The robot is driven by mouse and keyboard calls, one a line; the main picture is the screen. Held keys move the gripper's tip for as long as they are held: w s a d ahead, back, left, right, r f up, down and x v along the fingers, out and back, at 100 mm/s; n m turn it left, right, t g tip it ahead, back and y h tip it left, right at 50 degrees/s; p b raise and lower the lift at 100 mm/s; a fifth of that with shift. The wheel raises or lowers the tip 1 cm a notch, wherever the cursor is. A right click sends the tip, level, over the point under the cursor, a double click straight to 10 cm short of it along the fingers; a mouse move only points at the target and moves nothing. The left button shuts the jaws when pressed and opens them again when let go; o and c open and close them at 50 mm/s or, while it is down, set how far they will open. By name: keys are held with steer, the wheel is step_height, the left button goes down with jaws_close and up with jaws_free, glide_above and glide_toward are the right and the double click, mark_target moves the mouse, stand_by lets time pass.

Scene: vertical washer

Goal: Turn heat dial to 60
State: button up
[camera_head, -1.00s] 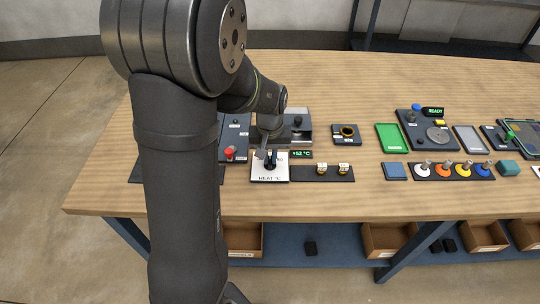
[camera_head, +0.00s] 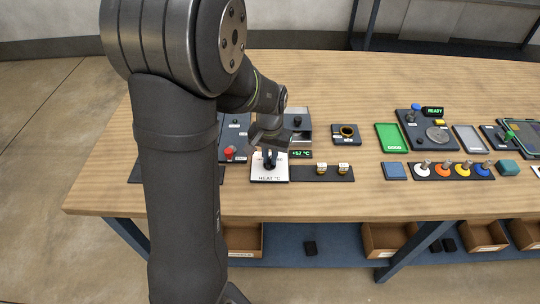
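The heat dial is a dark knob (camera_head: 269,160) on a white plate (camera_head: 268,175) marked HEAT °C, near the front of the bench. A small display (camera_head: 301,154) with green digits is just to the right of the plate. It appears to read +57 °C, but the digits are very small. My gripper (camera_head: 268,144) is tilted just above and behind the knob. Its fingertips are small and dark here, so I cannot tell whether they touch the knob or how far apart they are. Part of the plate's upper edge is hidden by the gripper.
A red button (camera_head: 230,152) is close by on the left, and a grey box (camera_head: 298,123) is behind. Two small white-and-yellow blocks (camera_head: 320,168) stand on a dark strip to the right. The bench front below the plate is clear.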

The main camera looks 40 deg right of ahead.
mark_target(270, 159)
steer(key=o, duration=0.3)
steer(key=shift+o, duration=0.2)
steer(key=shift+r, duration=0.15)
step_height(270, 159, up, 17)
stand_by(0.7)
step_height(270, 159, down, 17)
steer(key=shift+f, duration=0.15)
stand_by(0.5)
